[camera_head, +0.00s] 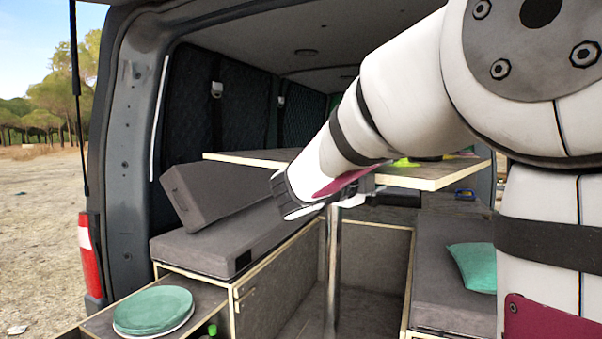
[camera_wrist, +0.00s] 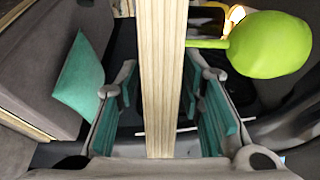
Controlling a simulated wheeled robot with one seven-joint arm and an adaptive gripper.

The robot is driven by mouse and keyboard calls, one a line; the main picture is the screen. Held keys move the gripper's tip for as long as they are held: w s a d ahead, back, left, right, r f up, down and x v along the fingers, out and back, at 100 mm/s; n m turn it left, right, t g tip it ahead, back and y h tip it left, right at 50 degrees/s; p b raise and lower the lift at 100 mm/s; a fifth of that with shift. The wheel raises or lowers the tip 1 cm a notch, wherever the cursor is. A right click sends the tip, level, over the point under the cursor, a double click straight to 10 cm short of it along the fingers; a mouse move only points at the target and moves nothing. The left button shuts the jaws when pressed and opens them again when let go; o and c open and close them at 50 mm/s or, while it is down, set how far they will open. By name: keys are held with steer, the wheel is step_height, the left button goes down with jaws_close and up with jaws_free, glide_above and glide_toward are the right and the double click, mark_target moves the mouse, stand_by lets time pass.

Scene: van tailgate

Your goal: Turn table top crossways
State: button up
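The table top (camera_head: 440,178) is a flat wooden board with a pale layered edge. It stands level on a metal post (camera_head: 333,262) inside the van and spans much of its width, partly hidden behind my arm. My gripper (camera_head: 362,188) is at the board's near edge, mostly hidden by my wrist. In the wrist view, the edge of the table top (camera_wrist: 162,60) runs between the two teal-padded fingers of my gripper (camera_wrist: 160,100). The fingers are apart, one on each side of the board, with a narrow gap visible on the left.
Yellow-green items (camera_head: 405,162) lie on the table top; a round green one (camera_wrist: 270,45) shows in the wrist view. A grey cushion (camera_head: 215,190) leans on the left bench. A teal pillow (camera_head: 475,265) lies on the right bench. Teal plates (camera_head: 153,309) sit at front left.

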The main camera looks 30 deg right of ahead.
mark_target(424, 168)
steer(key=shift+c, duration=0.6)
jaws_close()
steer(key=d+n+t+b, duration=0.1)
steer(key=d, duration=0.2)
steer(key=s+d+n+t+y+b, duration=0.1)
steer(key=d+t+b, duration=0.1)
steer(key=d, duration=0.1)
steer(key=d+n+t+y+b, duration=0.1)
steer(key=d, duration=0.2)
steer(key=shift+s+d+r+t, duration=0.15)
steer(key=shift+d+t, duration=0.15)
steer(key=shift+d, duration=0.05)
steer(key=shift+d+b, duration=0.35)
steer(key=shift+b, duration=0.25)
steer(key=shift+s+d+n+t+y+b, duration=0.15)
steer(key=shift+d+n+t+y+b, duration=0.2)
steer(key=shift+d+b, duration=0.25)
steer(key=shift+s+d, duration=0.15)
steer(key=shift+s, duration=0.05)
steer(key=shift+o, duration=0.6)
jaws_free()
steer(key=shift+s, duration=0.1)
steer(key=shift+s, duration=0.1)
